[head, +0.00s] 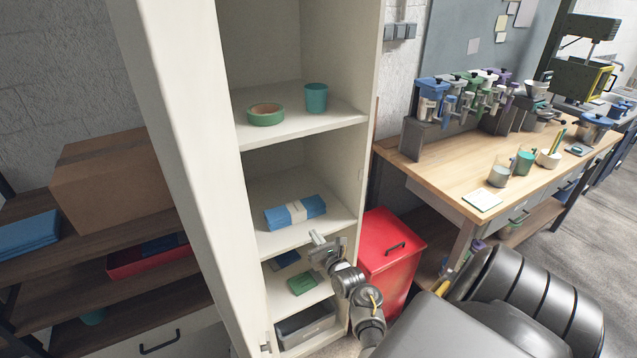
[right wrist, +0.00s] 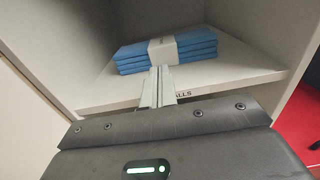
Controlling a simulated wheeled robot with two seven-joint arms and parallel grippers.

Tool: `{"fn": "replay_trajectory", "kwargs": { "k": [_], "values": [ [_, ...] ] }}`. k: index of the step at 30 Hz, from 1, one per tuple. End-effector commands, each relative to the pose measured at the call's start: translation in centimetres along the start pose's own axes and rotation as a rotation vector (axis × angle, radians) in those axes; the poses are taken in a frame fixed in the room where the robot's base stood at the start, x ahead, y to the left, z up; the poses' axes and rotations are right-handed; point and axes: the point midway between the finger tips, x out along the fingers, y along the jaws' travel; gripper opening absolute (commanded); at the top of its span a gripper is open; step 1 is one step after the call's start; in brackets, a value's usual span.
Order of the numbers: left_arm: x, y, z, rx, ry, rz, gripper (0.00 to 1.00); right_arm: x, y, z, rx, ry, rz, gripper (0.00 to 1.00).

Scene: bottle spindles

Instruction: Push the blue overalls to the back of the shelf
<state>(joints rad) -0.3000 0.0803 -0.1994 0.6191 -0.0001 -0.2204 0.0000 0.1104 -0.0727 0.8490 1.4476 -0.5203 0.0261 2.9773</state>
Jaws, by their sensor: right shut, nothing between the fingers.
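The blue overalls (head: 295,213) are a folded stack with a white band around the middle. They lie on the middle shelf (head: 330,226) of the tall white cabinet, and show in the right wrist view (right wrist: 195,52) with bare shelf in front of them. My right gripper (head: 316,238) is shut and empty at the front of this shelf. In the right wrist view its fingertips (right wrist: 160,72) point at the white band and overlap its lower edge; I cannot tell whether they touch it. My left gripper is not in view.
The shelf above holds a green tape roll (head: 265,114) and a teal cup (head: 316,97). The shelf below holds a dark blue item (head: 286,259) and a green item (head: 304,283). A red bin (head: 392,255) stands right of the cabinet. The cabinet's side walls bound the shelf.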

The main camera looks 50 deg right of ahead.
Motion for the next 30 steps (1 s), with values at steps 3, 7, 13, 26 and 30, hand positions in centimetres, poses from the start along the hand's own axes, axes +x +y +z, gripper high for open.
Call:
{"fn": "replay_trajectory", "kwargs": {
  "k": [3, 7, 13, 26, 30],
  "values": [
    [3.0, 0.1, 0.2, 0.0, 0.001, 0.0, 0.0, 2.8, 0.0, -0.8, -0.001, -0.005, 0.001, 0.0],
    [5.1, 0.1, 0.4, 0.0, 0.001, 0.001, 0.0, 5.5, 0.0, -0.8, -0.001, -0.003, 0.001, 0.0],
    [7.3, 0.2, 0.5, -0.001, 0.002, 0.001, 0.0, 8.1, 0.0, -0.6, -0.002, -0.001, 0.0, 0.0],
    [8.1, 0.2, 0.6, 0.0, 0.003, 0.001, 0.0, 9.5, 0.0, -0.1, -0.001, 0.002, 0.0, 0.0],
    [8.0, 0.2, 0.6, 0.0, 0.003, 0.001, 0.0, 9.5, 0.0, -0.1, -0.001, 0.002, 0.0, 0.0]
  ]
}}
